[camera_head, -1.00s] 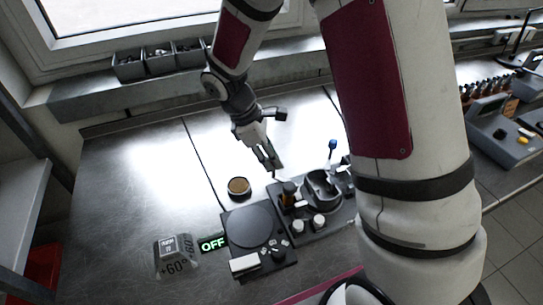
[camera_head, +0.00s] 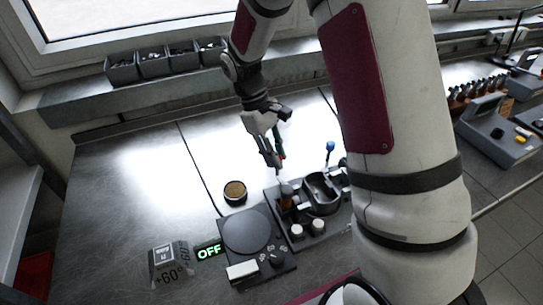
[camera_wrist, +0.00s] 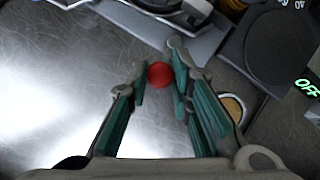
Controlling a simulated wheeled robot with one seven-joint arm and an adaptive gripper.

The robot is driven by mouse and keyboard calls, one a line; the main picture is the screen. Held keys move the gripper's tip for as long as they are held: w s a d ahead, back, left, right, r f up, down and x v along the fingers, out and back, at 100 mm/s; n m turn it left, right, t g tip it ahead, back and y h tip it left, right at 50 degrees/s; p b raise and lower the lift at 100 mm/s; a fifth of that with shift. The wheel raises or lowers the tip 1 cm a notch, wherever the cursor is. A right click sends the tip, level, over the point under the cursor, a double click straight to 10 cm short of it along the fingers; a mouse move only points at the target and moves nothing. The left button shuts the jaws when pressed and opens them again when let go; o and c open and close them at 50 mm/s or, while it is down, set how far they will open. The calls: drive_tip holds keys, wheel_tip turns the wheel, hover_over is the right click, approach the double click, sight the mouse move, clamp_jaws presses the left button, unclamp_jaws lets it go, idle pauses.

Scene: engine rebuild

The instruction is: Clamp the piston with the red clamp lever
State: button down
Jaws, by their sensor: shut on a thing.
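A round red knob (camera_wrist: 160,75), which looks like the ball end of the red clamp lever, sits between my fingertips in the wrist view. My gripper (camera_head: 272,158) is shut on it, with teal-padded fingers (camera_wrist: 158,78) on both sides of the knob. The lever's shaft is hidden. In the head view, my gripper is just behind the black fixture (camera_head: 300,243), which carries a round cup-like holder (camera_head: 321,192) and a brown-and-black cylinder (camera_head: 286,197). I cannot tell for sure which part is the piston.
A blue-knobbed lever (camera_head: 330,146) stands behind the holder. A black heater plate (camera_head: 246,232), a green OFF display (camera_head: 208,251) and a round brownish dish (camera_head: 235,192) are left of the fixture. Grey bins (camera_head: 155,65) line the back. The bench's left part is clear.

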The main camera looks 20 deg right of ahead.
drive_tip(key=shift+s+d+m+g+y, duration=0.15)
drive_tip(key=shift+d+m+y, duration=0.45)
drive_tip(key=shift+m, duration=0.85)
drive_tip(key=shift+s+d+m+g+y, duration=0.1)
drive_tip(key=shift+d+m+y, duration=0.5)
drive_tip(key=shift+m, duration=0.9)
drive_tip(key=shift+s+d+m+g+y, duration=0.15)
drive_tip(key=shift+d+m+y, duration=0.4)
drive_tip(key=shift+m, duration=0.9)
drive_tip(key=c, duration=1.4)
unclamp_jaws()
drive_tip(key=shift+d, duration=0.1)
drive_tip(key=shift+c, duration=0.2)
drive_tip(key=v, duration=1.2)
